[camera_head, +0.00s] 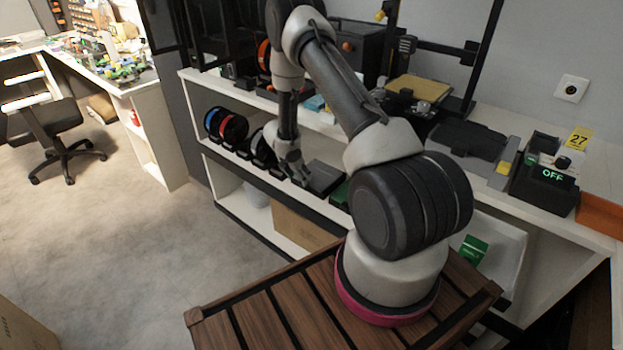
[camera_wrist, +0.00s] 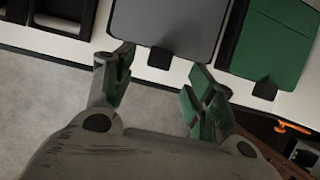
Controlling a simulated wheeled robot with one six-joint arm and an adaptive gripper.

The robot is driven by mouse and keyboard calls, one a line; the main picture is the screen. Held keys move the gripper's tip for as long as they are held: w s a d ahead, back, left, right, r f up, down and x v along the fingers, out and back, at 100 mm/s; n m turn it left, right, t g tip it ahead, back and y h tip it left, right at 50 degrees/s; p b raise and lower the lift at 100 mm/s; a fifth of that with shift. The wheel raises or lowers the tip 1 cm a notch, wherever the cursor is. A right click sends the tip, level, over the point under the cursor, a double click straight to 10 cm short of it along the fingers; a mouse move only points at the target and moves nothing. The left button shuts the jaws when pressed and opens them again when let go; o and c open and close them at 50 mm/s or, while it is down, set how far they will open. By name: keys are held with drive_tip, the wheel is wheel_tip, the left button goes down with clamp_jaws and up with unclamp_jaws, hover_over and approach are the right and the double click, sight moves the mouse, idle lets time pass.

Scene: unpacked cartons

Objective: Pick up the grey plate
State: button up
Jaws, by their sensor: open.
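The grey plate (camera_head: 324,177) lies on the white shelf just below the worktop, beside a green plate. In the wrist view the grey plate (camera_wrist: 165,25) is at the top middle, with a dark tab at its lower edge hanging over the shelf's front. My gripper (camera_wrist: 158,84) is open, with one finger on each side of that tab and nothing between them. The fingertips are close to the plate's near edge. In the head view my gripper (camera_head: 296,178) hangs at the plate's left end, partly hidden by its own links.
The green plate (camera_wrist: 272,40) stands right of the grey one, close to my right finger. Dark holders with spools (camera_head: 226,127) line the shelf to the left. A cardboard box (camera_head: 300,227) sits on the lower shelf.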

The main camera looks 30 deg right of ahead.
drive_tip(key=x, duration=0.5)
drive_tip(key=shift+a+f, duration=0.1)
drive_tip(key=shift+f, duration=0.05)
clamp_jaws()
